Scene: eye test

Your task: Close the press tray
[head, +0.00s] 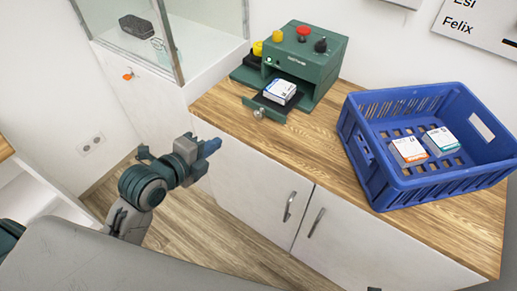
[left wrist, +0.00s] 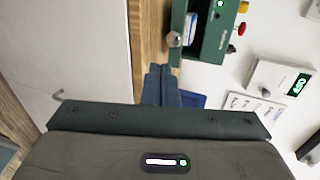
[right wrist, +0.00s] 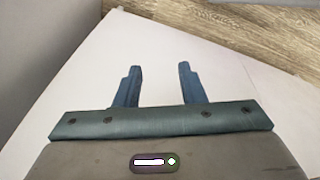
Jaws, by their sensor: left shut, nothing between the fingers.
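The green press (head: 315,68) stands on the wooden counter at the back. Its tray (head: 268,107) is pulled out at the front, with a round metal knob (head: 258,113) on its face. A white and blue box (head: 281,91) lies on the tray. My left gripper (head: 213,145) is shut and empty, in front of the counter, apart from the knob. In the left wrist view, the knob (left wrist: 174,39) shows just beyond the shut fingertips (left wrist: 160,70). My right gripper (right wrist: 160,70) is open and empty in the right wrist view.
A blue crate (head: 400,193) holding two small boxes stands on the right of the counter (head: 310,140). A glass case (head: 165,45) with a dark object is at the back left. Bare counter lies between the press and the crate.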

